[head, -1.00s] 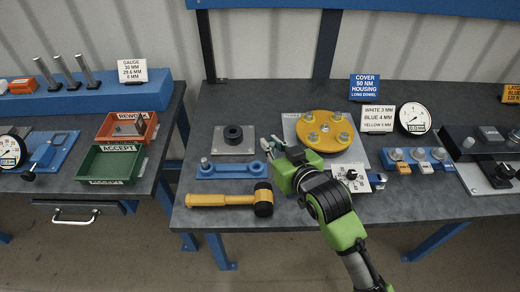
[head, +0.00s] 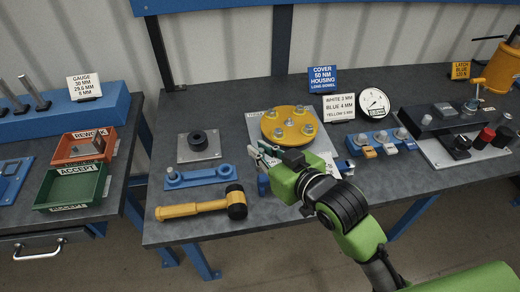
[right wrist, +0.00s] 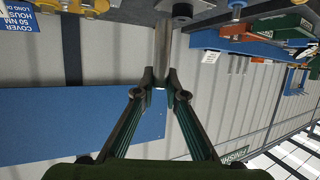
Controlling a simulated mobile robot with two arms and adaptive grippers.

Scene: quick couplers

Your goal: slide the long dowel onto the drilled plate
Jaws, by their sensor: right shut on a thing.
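My right gripper (head: 262,152) is shut on a bare metal dowel (right wrist: 163,45), which sticks out beyond the fingertips (right wrist: 160,77) in the right wrist view. In the head view the dowel is hard to make out. A grey plate (head: 184,156) with a black ring on it lies on the bench, left of the gripper. In the right wrist view the black ring (right wrist: 182,12) shows just past the dowel's far end; I cannot tell if they touch. I cannot tell for certain which piece is the drilled plate. My left gripper is out of view.
A blue bar (head: 200,177) and a yellow mallet (head: 195,208) lie left of the gripper. A yellow round cover (head: 289,125) with bolts is just behind it. The gauge dial (head: 373,102) and blue block (head: 380,145) stand to the right. The green tray (head: 72,187) is on the left bench.

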